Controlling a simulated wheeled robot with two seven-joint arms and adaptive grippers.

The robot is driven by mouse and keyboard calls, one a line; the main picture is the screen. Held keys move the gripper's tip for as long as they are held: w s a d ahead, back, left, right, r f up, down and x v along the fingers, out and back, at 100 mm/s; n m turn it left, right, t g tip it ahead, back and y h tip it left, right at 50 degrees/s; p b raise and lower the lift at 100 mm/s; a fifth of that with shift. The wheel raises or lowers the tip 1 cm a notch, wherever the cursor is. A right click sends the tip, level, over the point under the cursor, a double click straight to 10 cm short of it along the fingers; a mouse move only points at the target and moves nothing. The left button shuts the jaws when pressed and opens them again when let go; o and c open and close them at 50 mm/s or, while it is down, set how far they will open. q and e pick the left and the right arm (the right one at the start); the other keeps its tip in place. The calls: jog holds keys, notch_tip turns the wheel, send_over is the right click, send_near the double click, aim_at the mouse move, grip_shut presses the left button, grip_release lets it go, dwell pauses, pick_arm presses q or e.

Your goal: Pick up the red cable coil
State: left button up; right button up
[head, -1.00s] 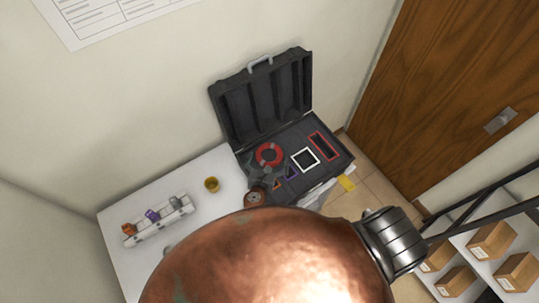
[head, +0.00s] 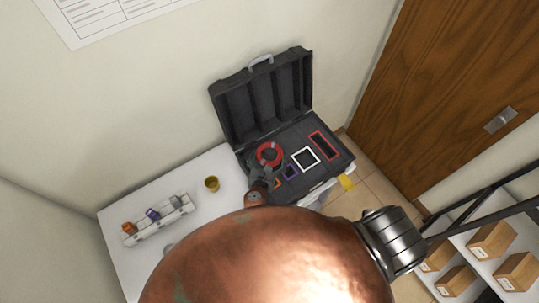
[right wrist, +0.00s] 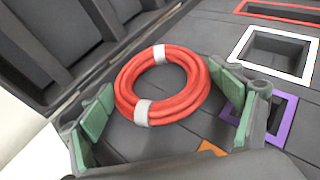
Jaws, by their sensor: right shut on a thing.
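The red cable coil (head: 269,153) lies in the open black case, at the left part of its base. In the right wrist view the coil (right wrist: 135,88) is a ring of red cable with two pale bands. My right gripper (head: 264,172) reaches the coil from the near side. The coil appears to rest on the case's floor. My left gripper is not in view.
The black case (head: 318,172) has white, red, purple and orange framed recesses beside the coil. Its raised lid (head: 262,98) stands behind.

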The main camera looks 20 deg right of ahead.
jog(key=shift+r, duration=0.5)
notch_tip(320, 180, up, 2)
jog(key=shift+r, duration=0.2)
jog(key=w+r+p+v, duration=0.1)
jog(key=r+v, duration=0.2)
jog(key=v, duration=1.3)
jog(key=shift+s+d+r, duration=0.2)
jog(key=shift+d+r, duration=0.05)
jog(key=shift+r, duration=0.05)
jog(key=shift+d, duration=0.1)
